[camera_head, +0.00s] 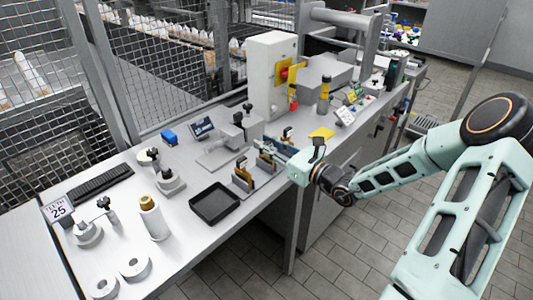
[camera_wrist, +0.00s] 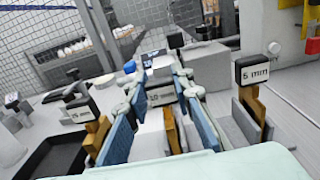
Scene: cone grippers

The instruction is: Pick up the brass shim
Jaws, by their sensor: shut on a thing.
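In the head view my gripper (camera_head: 275,152) reaches in from the right at the middle brass piece (camera_head: 264,163). The shim's lower end is hidden.
The 15 mm holder (camera_wrist: 96,135) stands close on the left, the 5 mm holder (camera_wrist: 251,105) close on the right. A black tray (camera_head: 215,217), a bottle (camera_head: 154,220) and a grey-based device (camera_head: 223,152) are nearby. A yellow pad (camera_head: 321,133) lies to the right.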

